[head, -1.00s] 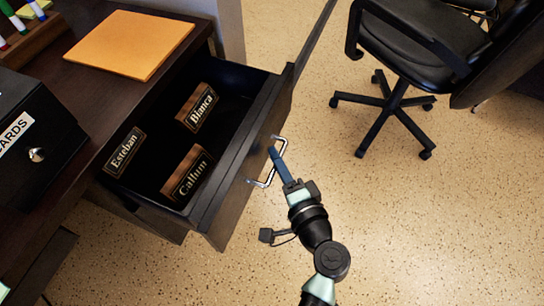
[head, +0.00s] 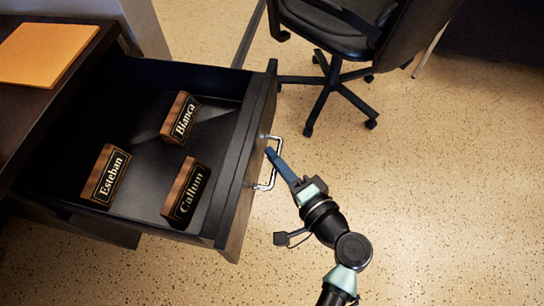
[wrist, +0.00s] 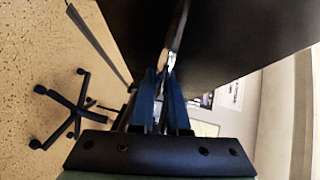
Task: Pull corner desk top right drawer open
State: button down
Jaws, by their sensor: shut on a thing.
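The desk drawer (head: 190,215) stands pulled well out from the dark corner desk (head: 70,85) in the head view. A silver bar handle (head: 270,178) is on its front. My gripper (head: 271,153) is at the handle, its blue fingers shut on it. In the wrist view, my gripper (wrist: 165,85) has its two fingers close together, with the handle (wrist: 171,60) between their tips and the dark drawer front beyond. Three wooden name blocks lie in the drawer: Blanca (head: 181,117), Callum (head: 186,191) and Esteban (head: 106,176).
A black office chair (head: 335,40) stands on the speckled floor behind the drawer front; its wheeled base also shows in the wrist view (wrist: 72,115). An orange folder (head: 45,55) lies on the desk top. The floor right of my arm is clear.

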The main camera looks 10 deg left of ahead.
jog(key=shift+f, duration=0.1)
jog(key=c, duration=0.9)
grip_release()
jog(key=p+v, duration=0.3)
jog(key=v, duration=1)
